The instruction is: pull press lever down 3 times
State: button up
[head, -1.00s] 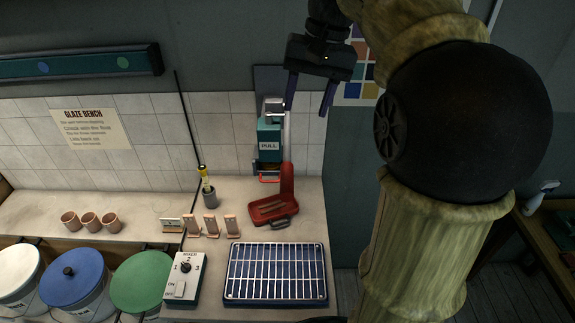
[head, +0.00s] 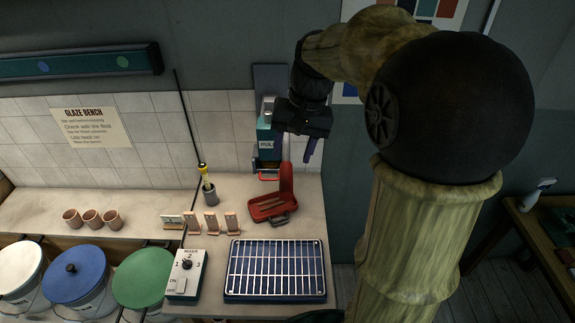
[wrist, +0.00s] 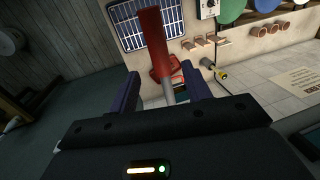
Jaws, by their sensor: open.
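The press (head: 266,147) is a teal box marked PULL on a dark plate against the tiled wall. Its lever has a grey shaft (wrist: 167,88) and a red handle (wrist: 152,40); in the head view the red handle (head: 287,178) hangs below my gripper. My gripper (head: 292,148) is open, in front of the press, and hides part of it and the upper shaft. In the wrist view the lever shows between the two purple fingers of my gripper (wrist: 162,80), with a gap on each side. I cannot tell whether a finger touches it.
A red tray (head: 268,210) lies below the lever. Lidded buckets (head: 75,280) stand at front left.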

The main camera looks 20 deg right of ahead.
aim_at(287, 170)
jog(key=f, duration=0.4)
jog(key=a+f+p, duration=0.1)
jog(key=f, duration=0.1)
jog(key=shift+w, duration=0.25)
grip_shut()
